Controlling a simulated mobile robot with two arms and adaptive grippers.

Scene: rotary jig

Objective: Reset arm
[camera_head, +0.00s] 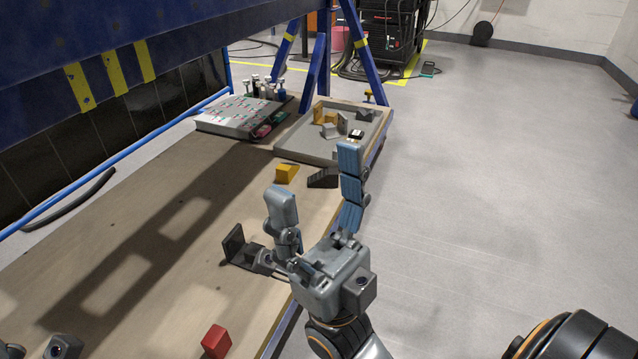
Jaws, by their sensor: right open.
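My right gripper (312,168) is in the middle of the view, above the table's right edge. Its two fingers are spread apart with nothing between them. A yellow block (286,173) and a dark wedge-shaped block (322,178) lie on the table beyond, around the fingertips in the picture. A red block (216,341) lies near the bottom. My left gripper's fingers do not show.
A grey tray (290,146) with yellow and grey blocks stands at the far end of the wooden table (150,220). A white board (228,117) stands left of it. A blue beam (150,35) crosses above. Cut-off grey parts (62,347) show bottom left.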

